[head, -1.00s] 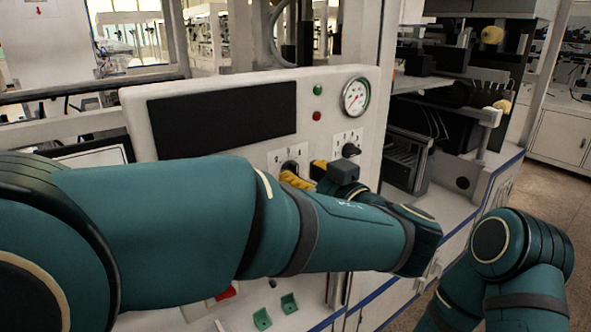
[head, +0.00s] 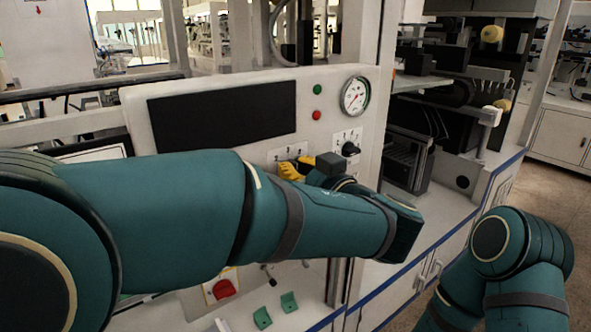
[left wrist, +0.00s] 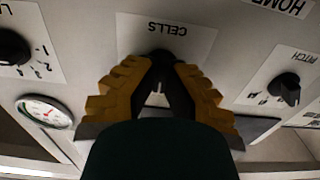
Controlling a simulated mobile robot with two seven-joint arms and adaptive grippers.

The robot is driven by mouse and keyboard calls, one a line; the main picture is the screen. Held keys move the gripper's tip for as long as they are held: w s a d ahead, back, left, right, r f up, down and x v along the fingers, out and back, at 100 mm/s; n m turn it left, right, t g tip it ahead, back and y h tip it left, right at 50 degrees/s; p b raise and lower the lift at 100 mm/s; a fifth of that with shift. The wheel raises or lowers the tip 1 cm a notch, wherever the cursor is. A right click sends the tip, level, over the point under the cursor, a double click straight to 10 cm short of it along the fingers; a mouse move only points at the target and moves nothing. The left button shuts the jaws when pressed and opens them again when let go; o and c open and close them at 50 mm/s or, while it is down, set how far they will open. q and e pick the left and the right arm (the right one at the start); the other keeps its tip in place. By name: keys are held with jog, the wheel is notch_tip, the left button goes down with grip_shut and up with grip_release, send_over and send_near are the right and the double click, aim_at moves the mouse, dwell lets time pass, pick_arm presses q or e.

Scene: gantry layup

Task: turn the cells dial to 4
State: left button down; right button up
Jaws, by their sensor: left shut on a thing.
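The cells dial is a black knob (left wrist: 160,57) in front of a white plate marked CELLS, which reads upside down in the left wrist view. My left gripper (left wrist: 162,72) has its yellow fingers closed around this knob, one on each side. In the head view my left gripper (head: 289,171) is against the panel at the cells plate (head: 290,152). Its fingers hide the knob there. The pointer and the number it stands at are hidden by the fingers. My right arm is at the lower right; its gripper is out of view.
The control panel (head: 137,110) carries a dark screen (head: 222,121), a gauge (head: 355,96), green and red lamps and another dial (head: 351,148). The pitch dial (left wrist: 285,88) is beside the cells dial. A red knob (head: 223,289) and green brackets (head: 289,302) are below my left arm.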

pick_arm(q)
jog(key=shift+a, duration=0.1)
jog(key=shift+w+m+b, duration=0.1)
jog(key=shift+m+b, duration=0.6)
jog(key=shift+m, duration=0.2)
jog(key=shift+m+b, duration=0.4)
jog(key=shift+m, duration=3.1)
jog(key=c, duration=1)
grip_release()
jog(key=shift+c, duration=0.2)
jog(key=shift+w+f, duration=0.1)
jog(key=shift+w, duration=0.05)
